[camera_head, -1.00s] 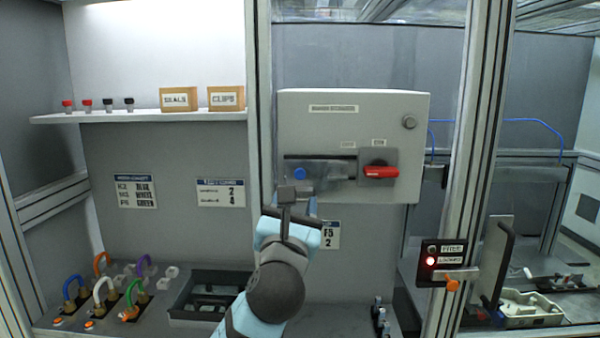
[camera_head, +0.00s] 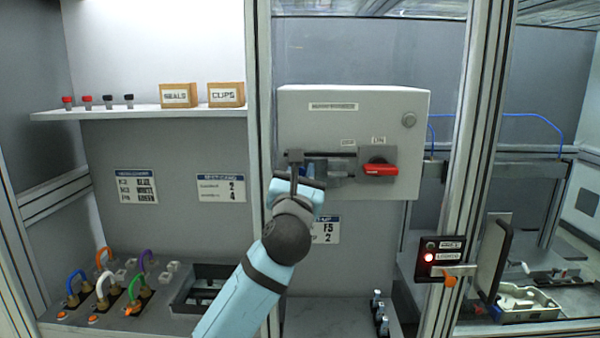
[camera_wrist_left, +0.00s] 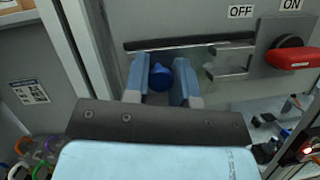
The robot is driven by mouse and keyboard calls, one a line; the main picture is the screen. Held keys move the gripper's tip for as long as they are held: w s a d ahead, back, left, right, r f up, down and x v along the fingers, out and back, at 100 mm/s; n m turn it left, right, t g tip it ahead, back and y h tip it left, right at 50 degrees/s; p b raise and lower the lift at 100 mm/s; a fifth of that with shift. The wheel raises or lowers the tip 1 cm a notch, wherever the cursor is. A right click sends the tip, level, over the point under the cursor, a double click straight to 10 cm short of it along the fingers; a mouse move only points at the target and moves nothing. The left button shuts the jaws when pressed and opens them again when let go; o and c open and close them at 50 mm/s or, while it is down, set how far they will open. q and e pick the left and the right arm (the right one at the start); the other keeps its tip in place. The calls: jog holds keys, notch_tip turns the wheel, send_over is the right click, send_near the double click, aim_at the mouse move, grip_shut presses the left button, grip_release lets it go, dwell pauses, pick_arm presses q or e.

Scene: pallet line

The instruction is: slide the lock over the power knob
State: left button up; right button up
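The lock is a clear sliding cover (camera_head: 341,168) with a blue knob (camera_wrist_left: 159,76), in a dark slot on the light-grey switch box. It lies left of the red power knob (camera_head: 380,169), which also shows in the wrist view (camera_wrist_left: 293,57). The cover is beside the red knob, apart from it. My left gripper (camera_head: 306,172) is at the box front; in the wrist view its two blue fingers (camera_wrist_left: 160,77) stand on either side of the blue knob. They look open, with a small gap on the right. My right gripper is not in view.
A shelf (camera_head: 150,112) with two cartons is at upper left. Coloured cable plugs and a dark tray (camera_head: 185,296) are below left. A panel with a lit red lamp (camera_head: 429,258) is at right.

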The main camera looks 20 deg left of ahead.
aim_at(332, 161)
pick_arm(q)
grip_shut()
jog(key=d, duration=0.2)
jog(key=w+d+p, duration=0.1)
jog(key=d, duration=0.2)
jog(key=shift+w+d+p, duration=0.25)
jog(key=shift+d+p, duration=0.05)
jog(key=shift+d, duration=0.05)
jog(key=shift+a, duration=0.1)
jog(key=shift+o, duration=2.4)
grip_release()
jog(key=shift+o, duration=1.1)
jog(key=shift+w+d, duration=0.1)
jog(key=shift+d, duration=0.15)
jog(key=shift+a, duration=0.1)
